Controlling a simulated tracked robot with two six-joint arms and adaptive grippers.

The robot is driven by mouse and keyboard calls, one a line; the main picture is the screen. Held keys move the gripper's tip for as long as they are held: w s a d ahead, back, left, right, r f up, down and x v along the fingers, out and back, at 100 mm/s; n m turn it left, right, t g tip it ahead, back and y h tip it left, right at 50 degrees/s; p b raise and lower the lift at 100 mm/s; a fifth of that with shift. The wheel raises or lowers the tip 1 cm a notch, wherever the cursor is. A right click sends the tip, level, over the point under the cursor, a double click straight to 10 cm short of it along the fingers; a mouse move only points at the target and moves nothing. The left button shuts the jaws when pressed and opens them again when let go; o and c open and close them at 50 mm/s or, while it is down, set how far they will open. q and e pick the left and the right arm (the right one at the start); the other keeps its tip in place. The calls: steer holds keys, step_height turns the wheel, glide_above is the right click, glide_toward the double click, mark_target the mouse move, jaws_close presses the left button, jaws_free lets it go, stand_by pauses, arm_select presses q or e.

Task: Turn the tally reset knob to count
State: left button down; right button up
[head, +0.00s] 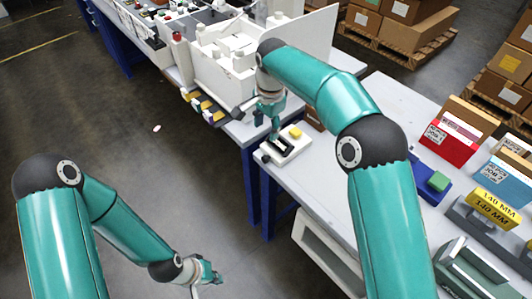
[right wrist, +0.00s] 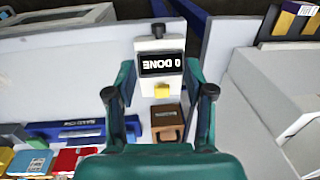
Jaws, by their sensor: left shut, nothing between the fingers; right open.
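The tally counter (head: 289,151) is a small white box near the edge of the light table. It has a dark display and a yellow button (head: 295,133). In the right wrist view, the display (right wrist: 161,65) shows "0 DONE" upside down. A black knob (right wrist: 158,31) sticks out at the counter's far end, and it shows as a dark spot in the head view (head: 265,157). My right gripper (right wrist: 160,77) is open, its fingers either side of the counter in that view; contact cannot be told. My left gripper (head: 211,275) is shut and empty, low over the floor.
A white plotter-like machine (head: 225,75) stands behind the counter. A brown box (right wrist: 167,122) lies beside the counter. Red and blue job holders (head: 450,142) and a blue tray with a green block (head: 438,181) stand to the right. Bare table lies between.

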mark_target(266, 157)
steer(key=f, duration=0.5)
steer(key=w+f+p, duration=0.1)
steer(key=f, duration=0.4)
steer(key=f+p, duration=0.1)
steer(key=f, duration=0.4)
steer(key=shift+w+a+f, duration=0.1)
steer(key=shift+w, duration=0.1)
jaws_close()
